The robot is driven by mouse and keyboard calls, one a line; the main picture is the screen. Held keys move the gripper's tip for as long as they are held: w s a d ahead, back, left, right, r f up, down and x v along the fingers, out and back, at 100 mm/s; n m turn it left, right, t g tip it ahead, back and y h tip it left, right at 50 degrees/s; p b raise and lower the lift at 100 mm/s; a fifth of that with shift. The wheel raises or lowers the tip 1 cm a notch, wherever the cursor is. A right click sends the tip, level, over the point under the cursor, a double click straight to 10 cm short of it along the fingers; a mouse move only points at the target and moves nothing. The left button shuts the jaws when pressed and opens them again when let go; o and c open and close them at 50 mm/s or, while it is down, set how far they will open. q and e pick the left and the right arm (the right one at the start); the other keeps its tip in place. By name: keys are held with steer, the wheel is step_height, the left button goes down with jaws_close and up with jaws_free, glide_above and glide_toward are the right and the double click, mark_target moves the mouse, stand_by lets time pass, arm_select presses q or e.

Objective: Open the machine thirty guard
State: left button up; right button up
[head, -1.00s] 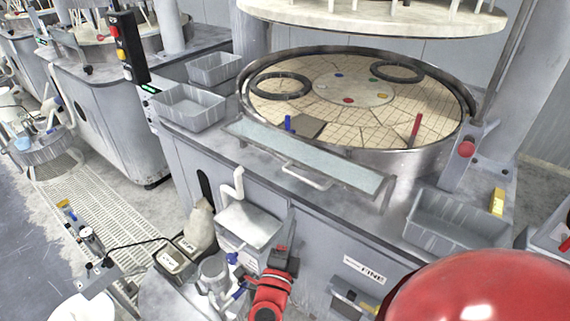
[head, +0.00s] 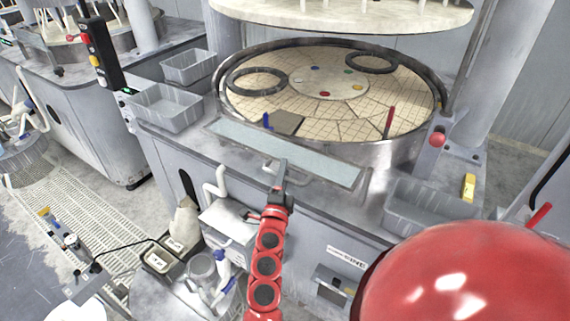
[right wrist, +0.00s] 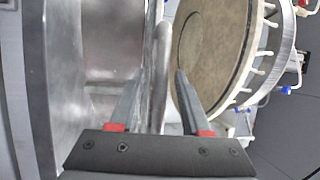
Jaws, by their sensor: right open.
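The machine guard (head: 325,164) is a long, pale blue, see-through panel along the front rim of the round platen. It slopes toward me, with a pale bar handle (head: 266,167) on its front. My right gripper (head: 283,172) is at this handle and hides part of it. In the right wrist view, the right gripper (right wrist: 160,76) has its fingers apart, with a pale bar (right wrist: 162,60) running between them; I cannot tell whether either finger touches it. The label below on the front is too small to read fully. My left gripper is not in view.
The tiled platen (head: 330,100) carries two dark rings and sits under a raised pale disc (head: 345,12). Grey bins stand left (head: 165,107) and right (head: 430,207) of the guard. A red knob (head: 437,139) is on the right post. A white pipe (head: 217,180) rises below the guard.

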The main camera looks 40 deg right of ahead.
steer(key=shift+x, duration=0.9)
jaws_close()
steer(key=shift+d+r, duration=0.1)
steer(key=shift+r, duration=0.1)
stand_by(0.6)
